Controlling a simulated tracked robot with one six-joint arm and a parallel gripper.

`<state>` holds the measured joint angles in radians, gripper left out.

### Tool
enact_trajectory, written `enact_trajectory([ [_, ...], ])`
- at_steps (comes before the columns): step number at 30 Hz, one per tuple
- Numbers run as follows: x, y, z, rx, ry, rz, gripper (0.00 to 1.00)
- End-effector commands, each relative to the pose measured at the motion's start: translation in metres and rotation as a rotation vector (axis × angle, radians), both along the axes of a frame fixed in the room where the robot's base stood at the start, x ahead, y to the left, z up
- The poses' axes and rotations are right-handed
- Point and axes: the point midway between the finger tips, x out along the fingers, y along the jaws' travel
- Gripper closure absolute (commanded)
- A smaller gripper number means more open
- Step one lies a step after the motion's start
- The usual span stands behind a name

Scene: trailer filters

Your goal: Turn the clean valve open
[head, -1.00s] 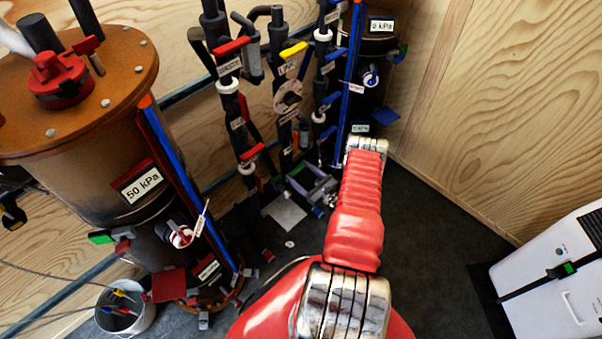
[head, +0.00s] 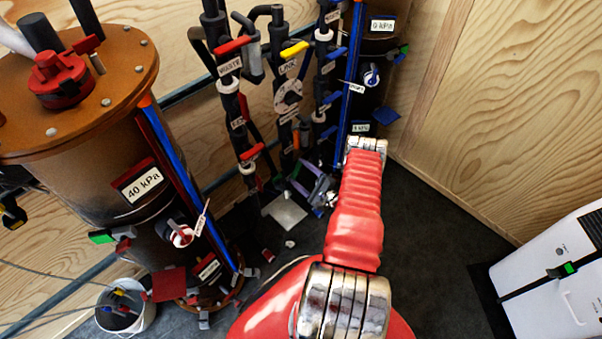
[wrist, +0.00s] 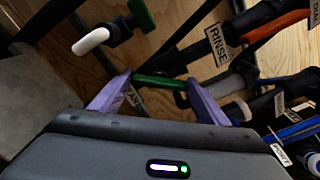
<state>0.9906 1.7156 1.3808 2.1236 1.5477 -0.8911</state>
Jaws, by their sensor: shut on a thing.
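In the wrist view the purple fingers of my gripper (wrist: 157,90) are closed on the two ends of a green valve handle (wrist: 160,82). A white label (wrist: 133,98) beside the handle shows the letters "AN"; the rest is hidden behind the left finger. This looks like the clean valve. In the head view my gripper (head: 318,188) is low, near the foot of the pipes, beyond my red arm.
A brown tank (head: 90,130) with a 40 kPa display (head: 143,184) stands at left. Vertical pipes with red, yellow and blue handles crowd the middle. A second green handle (wrist: 142,14) shows in the wrist view. A white bucket (head: 127,312) and white case (head: 555,265) flank the floor.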

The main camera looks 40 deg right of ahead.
Motion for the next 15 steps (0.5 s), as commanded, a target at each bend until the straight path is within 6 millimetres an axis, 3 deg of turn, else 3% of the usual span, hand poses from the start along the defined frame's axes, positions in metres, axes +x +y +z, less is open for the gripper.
enact_trajectory([
  [15,-0.0005,0.0038,-0.0036,-0.463,-0.011,0.005,0.54],
])
